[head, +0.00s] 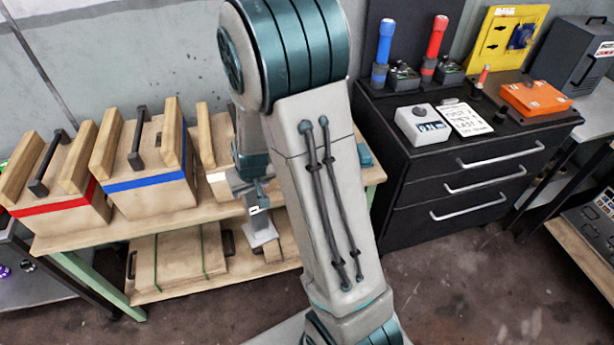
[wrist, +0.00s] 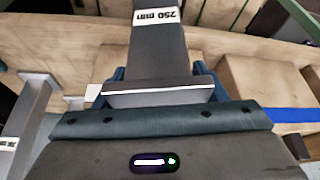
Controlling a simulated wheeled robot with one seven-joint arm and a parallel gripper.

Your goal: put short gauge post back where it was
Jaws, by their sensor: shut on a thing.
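In the wrist view my gripper (wrist: 164,78) is shut on a dark grey post (wrist: 158,45) with a white label reading 250 mm. A paler plate-like end of this post lies close to the palm, and its far end runs out of the top of the view. In the head view my gripper (head: 252,188) is small, beside the upper shelf and partly behind my arm, so the held post is hard to make out there. A second grey post (wrist: 28,100) with a white label stands left in the wrist view, apart from the held one.
A wooden two-level bench (head: 75,236) carries crates with a red stripe (head: 62,203) and a blue stripe (head: 150,184). A wooden box (head: 180,258) lies on the lower shelf. A black drawer cabinet (head: 460,165) stands right, with open floor before it.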

